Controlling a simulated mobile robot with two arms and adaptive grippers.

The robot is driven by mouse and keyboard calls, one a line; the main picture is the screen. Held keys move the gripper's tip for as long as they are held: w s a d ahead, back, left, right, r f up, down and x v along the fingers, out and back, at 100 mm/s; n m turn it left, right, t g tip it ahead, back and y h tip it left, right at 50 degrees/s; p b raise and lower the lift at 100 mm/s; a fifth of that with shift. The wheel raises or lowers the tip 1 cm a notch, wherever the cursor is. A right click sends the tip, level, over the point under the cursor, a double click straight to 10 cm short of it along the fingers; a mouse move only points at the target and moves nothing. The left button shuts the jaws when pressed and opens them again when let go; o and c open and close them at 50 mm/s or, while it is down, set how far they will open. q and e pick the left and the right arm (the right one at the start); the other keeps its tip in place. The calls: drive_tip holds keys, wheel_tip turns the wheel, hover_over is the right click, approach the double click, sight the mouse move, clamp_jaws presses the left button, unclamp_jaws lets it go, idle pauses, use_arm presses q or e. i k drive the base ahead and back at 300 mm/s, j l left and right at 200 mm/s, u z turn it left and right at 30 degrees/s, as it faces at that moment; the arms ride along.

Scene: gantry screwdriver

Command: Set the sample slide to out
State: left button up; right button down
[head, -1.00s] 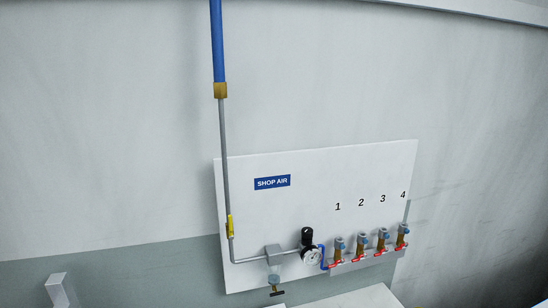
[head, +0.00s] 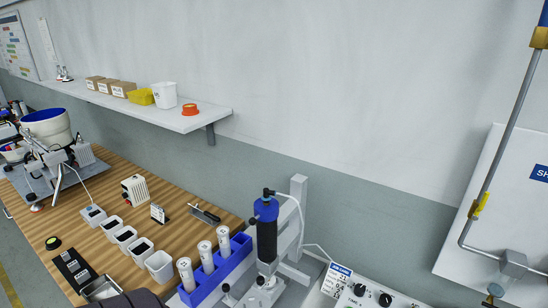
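I cannot make out a sample slide for certain in the head view. A screwdriver unit (head: 266,228) with a blue and black body stands upright on a pale gantry post (head: 297,205) at the lower middle. Its lower end and base are partly cut off by the bottom edge. A blue rack (head: 240,247) with several white tubes stands left of it. A control box (head: 352,293) with black knobs and a printed label is right of it, also cut off. Neither gripper shows in the view.
A wooden bench (head: 90,222) holds several small white bins, a black box (head: 75,268) and a bowl feeder (head: 47,128). A wall shelf (head: 205,119) with boxes and tubs hangs above. The shop air panel (head: 490,160) is at the right edge.

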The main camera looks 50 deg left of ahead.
sight(255, 298)
drive_tip(key=u, duration=0.4)
drive_tip(key=j+u, duration=0.15)
drive_tip(key=u, duration=0.6)
drive_tip(key=j+u, duration=0.15)
drive_tip(key=u, duration=0.2)
